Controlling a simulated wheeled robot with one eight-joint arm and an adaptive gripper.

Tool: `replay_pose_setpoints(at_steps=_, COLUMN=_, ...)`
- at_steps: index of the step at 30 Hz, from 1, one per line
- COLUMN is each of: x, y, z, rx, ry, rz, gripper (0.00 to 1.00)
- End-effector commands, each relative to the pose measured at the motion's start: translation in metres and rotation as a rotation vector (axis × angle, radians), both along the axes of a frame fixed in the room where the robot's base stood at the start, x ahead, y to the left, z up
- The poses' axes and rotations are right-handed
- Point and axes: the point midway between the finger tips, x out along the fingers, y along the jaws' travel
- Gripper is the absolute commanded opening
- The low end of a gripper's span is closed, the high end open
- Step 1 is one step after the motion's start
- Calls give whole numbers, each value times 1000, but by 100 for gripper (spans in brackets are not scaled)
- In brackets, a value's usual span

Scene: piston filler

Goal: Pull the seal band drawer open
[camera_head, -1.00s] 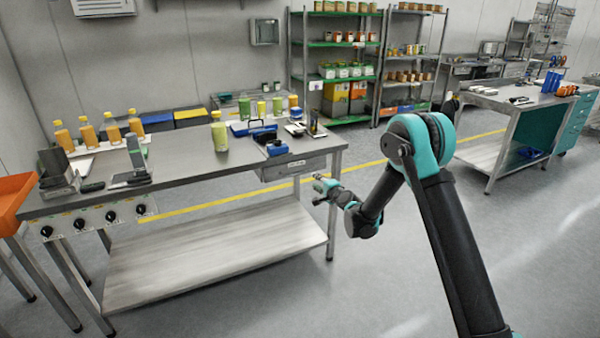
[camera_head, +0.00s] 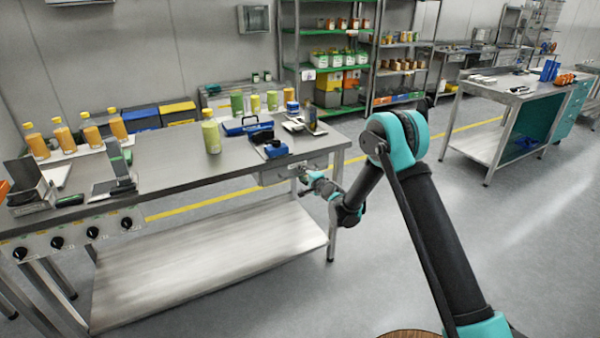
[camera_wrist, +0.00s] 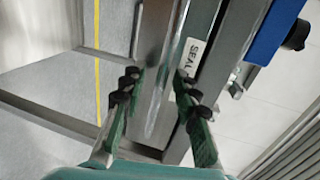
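The seal band drawer (camera_head: 274,175) hangs under the right end of the steel workbench and looks shut. Its front also shows in the wrist view, with a white label (camera_wrist: 188,62) on which "SEAL" can be read. My gripper (camera_head: 306,181) is at the drawer front in the head view. In the wrist view my gripper (camera_wrist: 157,92) is open, with a dark-tipped finger on either side of a long metal bar or edge (camera_wrist: 158,70) at the drawer front. I cannot tell whether the fingers touch it.
The workbench top (camera_head: 170,165) holds a green bottle (camera_head: 211,132), a blue toolbox (camera_head: 247,125) and a blue device (camera_head: 275,147) above the drawer. Open floor lies to the right.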

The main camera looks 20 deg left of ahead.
Motion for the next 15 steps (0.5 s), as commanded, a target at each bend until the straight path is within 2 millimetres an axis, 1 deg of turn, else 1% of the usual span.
replay_pose_setpoints(at_steps=6, x=0, y=0, z=0, rx=0, ry=0, rz=0, gripper=30)
replay_pose_setpoints(at_steps=13, x=0, y=0, z=0, rx=0, ry=0, rz=0, gripper=2)
replay_pose_setpoints(at_steps=15, x=0, y=0, z=0, rx=0, ry=0, rz=0, gripper=0)
